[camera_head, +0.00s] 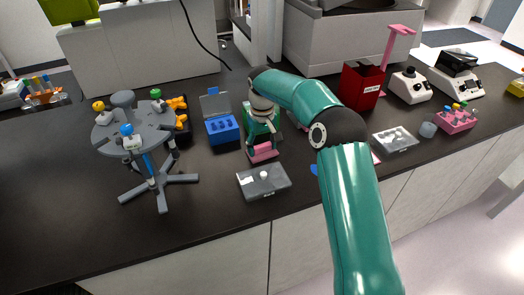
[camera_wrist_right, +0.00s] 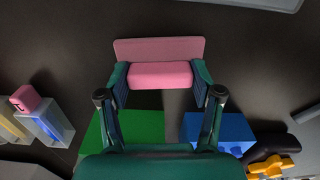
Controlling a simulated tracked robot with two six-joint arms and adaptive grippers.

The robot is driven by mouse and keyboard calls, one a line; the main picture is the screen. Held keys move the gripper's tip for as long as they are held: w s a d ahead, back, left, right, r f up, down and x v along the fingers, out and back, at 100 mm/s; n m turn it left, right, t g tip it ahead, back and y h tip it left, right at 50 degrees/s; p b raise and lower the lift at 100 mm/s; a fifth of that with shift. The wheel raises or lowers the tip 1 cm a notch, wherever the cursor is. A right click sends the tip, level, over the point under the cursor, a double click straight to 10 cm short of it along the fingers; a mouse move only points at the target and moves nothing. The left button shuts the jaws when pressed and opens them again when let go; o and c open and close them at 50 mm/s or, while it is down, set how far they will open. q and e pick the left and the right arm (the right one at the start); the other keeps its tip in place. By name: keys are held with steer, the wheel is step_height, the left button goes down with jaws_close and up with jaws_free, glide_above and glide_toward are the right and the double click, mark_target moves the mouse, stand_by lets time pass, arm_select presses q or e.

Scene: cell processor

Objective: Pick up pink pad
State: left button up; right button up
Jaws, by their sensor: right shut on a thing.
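The pink pad (camera_wrist_right: 160,74) sits between the two fingers of my right gripper (camera_wrist_right: 160,88) in the right wrist view, with a finger pressed to each end. A wider, flat pink part (camera_wrist_right: 160,47) shows just beyond the block. In the head view the pink pad (camera_head: 263,153) is below my right gripper (camera_head: 262,138), over the dark bench between the blue box and the grey tray. I cannot tell whether the pad touches the bench. My left gripper is not in view.
A blue open box (camera_head: 223,128) stands left of the pad, with a green box (camera_wrist_right: 135,128) beside it. A grey lidded tray (camera_head: 264,182) lies in front. A round grey rack (camera_head: 135,130) stands left. A red container (camera_head: 362,86) stands at the right.

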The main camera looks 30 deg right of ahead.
steer(key=shift+c, duration=0.5)
steer(key=shift+r, duration=0.9)
step_height(320, 180, up, 8)
steer(key=shift+w+f+p, duration=0.1)
steer(key=shift+p, duration=0.4)
step_height(320, 180, up, 9)
steer(key=p, duration=0.5)
glide_above(262, 144)
steer(key=shift+a+r+p, duration=0.1)
steer(key=shift+r+p, duration=0.25)
steer(key=shift+r, duration=0.35)
